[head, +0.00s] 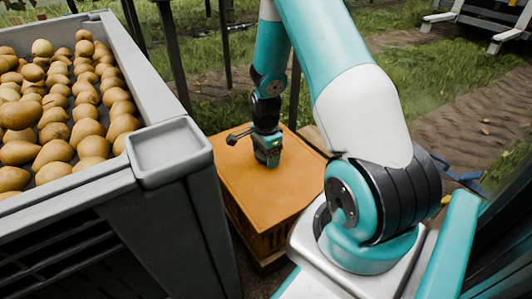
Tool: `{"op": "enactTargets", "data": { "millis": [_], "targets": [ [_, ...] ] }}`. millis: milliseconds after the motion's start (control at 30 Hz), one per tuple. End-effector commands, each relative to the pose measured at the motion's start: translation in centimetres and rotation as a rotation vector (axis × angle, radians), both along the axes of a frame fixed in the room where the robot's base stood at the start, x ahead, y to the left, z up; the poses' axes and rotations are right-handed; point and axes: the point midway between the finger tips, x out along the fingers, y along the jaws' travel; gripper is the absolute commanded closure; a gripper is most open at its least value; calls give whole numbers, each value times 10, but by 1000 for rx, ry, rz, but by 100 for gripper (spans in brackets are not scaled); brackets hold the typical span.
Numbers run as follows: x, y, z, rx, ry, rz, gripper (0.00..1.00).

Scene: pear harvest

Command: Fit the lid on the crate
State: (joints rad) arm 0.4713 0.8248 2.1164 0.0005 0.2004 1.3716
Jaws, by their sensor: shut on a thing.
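The lid (262,198) is a flat orange panel lying over the top of the crate. The crate (272,240) is orange with slatted sides and stands low beside my arm; only part of its near side shows below the lid. My gripper (270,160) points down at the upper middle of the lid and is shut on it. The part between the fingers is hidden by the gripper. The lid covers the crate's opening, but I cannot tell whether its edges are seated all round.
A large grey bin (150,85) full of pears (60,100) stands close on the left, its rim higher than the lid. Dark posts (172,55) rise behind the crate. Grass and a dirt path (465,115) lie beyond.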

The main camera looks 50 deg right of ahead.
Motion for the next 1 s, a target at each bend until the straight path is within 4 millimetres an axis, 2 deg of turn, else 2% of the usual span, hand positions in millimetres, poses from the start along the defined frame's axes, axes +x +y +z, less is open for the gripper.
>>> {"op": "enactTargets", "data": {
  "millis": [33, 67, 100, 467, 1000],
  "targets": [
    [0, 0, -1, 0, -1, 0, 61],
    [0, 0, -1, 0, -1, 0, 24],
    [0, 0, -1, 0, -1, 0, 18],
    [0, 0, 3, 0, 0, 0, 18],
    [0, 0, 49, 0, 0, 0, 18]
  ]
}}
